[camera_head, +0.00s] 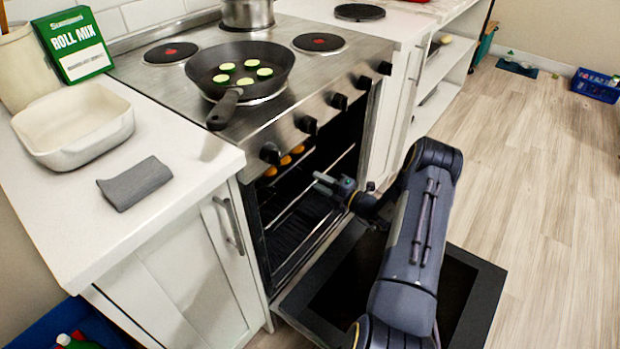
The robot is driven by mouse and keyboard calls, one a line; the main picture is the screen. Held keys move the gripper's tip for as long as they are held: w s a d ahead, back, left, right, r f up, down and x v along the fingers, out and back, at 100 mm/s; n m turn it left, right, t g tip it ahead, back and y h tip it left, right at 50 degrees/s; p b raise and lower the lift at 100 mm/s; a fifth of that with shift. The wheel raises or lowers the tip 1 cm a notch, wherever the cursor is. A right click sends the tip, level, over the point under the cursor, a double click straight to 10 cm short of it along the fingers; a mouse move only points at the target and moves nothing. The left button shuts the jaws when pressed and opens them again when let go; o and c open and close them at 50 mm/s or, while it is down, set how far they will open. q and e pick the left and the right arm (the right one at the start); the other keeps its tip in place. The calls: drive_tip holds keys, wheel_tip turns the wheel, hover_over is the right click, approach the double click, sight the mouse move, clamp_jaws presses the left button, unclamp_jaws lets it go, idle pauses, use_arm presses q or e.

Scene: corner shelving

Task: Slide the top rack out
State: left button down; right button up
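The oven (345,127) stands open, with its door (462,290) folded down toward the floor. Inside, the top rack (290,208) shows as thin metal bars in the dark cavity. Orange round pieces (285,161) show high inside, under the knobs. My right gripper (322,184) is at the oven opening, at the height of the rack bars. Its fingers are small here, and I cannot tell whether they are closed on the bar or only beside it. My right arm crosses above the door and hides part of it. My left gripper is not in view.
A pan with green slices (240,70) sits on the cooktop, its handle pointing toward the front edge. The left counter holds a white baking dish (75,125), a grey cloth (135,183) and a green box (72,45). The wooden floor (540,170) at right is mostly clear.

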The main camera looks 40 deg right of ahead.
drive_tip(key=shift+x, duration=1.85)
clamp_jaws()
